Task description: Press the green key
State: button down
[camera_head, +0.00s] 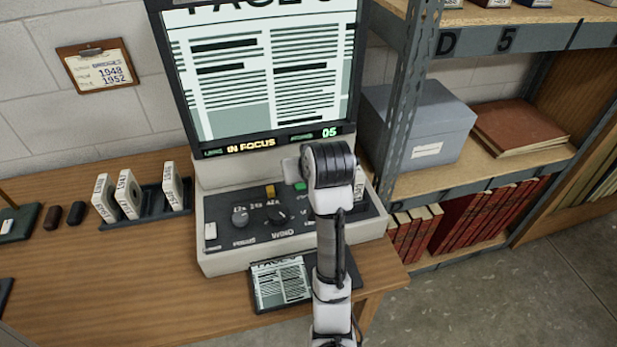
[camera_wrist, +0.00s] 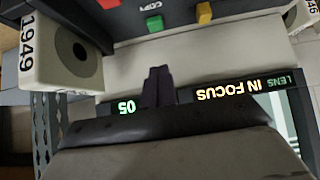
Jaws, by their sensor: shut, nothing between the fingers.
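The green key (camera_wrist: 153,25) sits on the dark control panel of the film reader, between a red key (camera_wrist: 108,3) and a yellow key (camera_wrist: 204,13) in the wrist view. In the head view the green key (camera_head: 300,185) shows only in part beside my arm, with the yellow key (camera_head: 270,190) to its left. My gripper (camera_wrist: 158,72) is shut and empty. In the wrist view its dark fingertips stand below the green key in the picture, with a strip of pale casing showing between them. I see no contact.
The reader's lit screen (camera_head: 265,75) rises behind the panel and reads IN FOCUS and 05 below. A film box marked 1949 (camera_wrist: 65,50) stands beside the keys in the wrist view. Knobs (camera_head: 240,218) are on the panel's left. Metal shelving (camera_head: 400,100) stands close on the right.

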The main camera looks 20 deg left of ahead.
aim_at(300, 186)
jog(key=x, duration=0.4)
jog(key=shift+p, duration=0.35)
notch_tip(300, 186, down, 3)
jog(key=shift+w+f+p, duration=0.1)
jog(key=shift+p, duration=0.2)
jog(key=shift+f, duration=0.5)
